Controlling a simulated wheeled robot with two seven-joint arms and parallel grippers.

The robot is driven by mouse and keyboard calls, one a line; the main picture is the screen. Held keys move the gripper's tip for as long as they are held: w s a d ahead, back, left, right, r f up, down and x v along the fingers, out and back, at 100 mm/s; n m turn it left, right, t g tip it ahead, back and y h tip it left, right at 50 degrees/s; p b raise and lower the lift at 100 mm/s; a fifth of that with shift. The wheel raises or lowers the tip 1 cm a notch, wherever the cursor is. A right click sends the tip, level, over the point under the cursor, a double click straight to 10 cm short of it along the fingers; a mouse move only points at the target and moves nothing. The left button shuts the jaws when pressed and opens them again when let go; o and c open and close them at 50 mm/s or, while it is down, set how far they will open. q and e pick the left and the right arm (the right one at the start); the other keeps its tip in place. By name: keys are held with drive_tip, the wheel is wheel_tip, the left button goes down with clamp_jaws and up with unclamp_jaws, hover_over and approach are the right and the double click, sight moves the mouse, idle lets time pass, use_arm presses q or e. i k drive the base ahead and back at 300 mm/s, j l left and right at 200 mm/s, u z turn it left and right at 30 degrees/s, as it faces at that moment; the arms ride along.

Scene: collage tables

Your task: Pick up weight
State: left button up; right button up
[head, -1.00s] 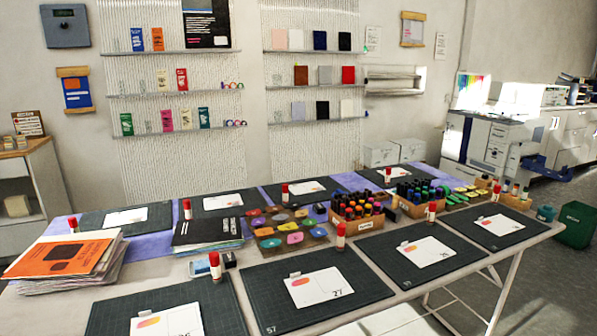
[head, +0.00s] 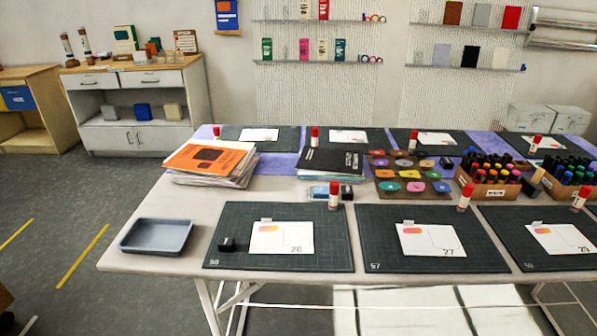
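A small black block (head: 228,244), which looks like the weight, sits on the left part of the front-left dark cutting mat (head: 333,226), left of the white card (head: 281,238) marked 26. Another small dark object (head: 347,192) stands behind that mat, beside a blue flat case (head: 322,192). It is too small to tell what it is. Neither of my grippers is in the head view.
An empty grey tray (head: 157,236) lies at the table's left end. A stack of papers (head: 211,164) with an orange cover, glue sticks (head: 333,195) and marker boxes (head: 490,182) stand on the table (head: 130,258). Free floor lies to the left.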

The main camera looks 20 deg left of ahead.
sight(225, 244)
drive_tip(key=k+u, duration=0.15)
drive_tip(key=u, duration=1.05)
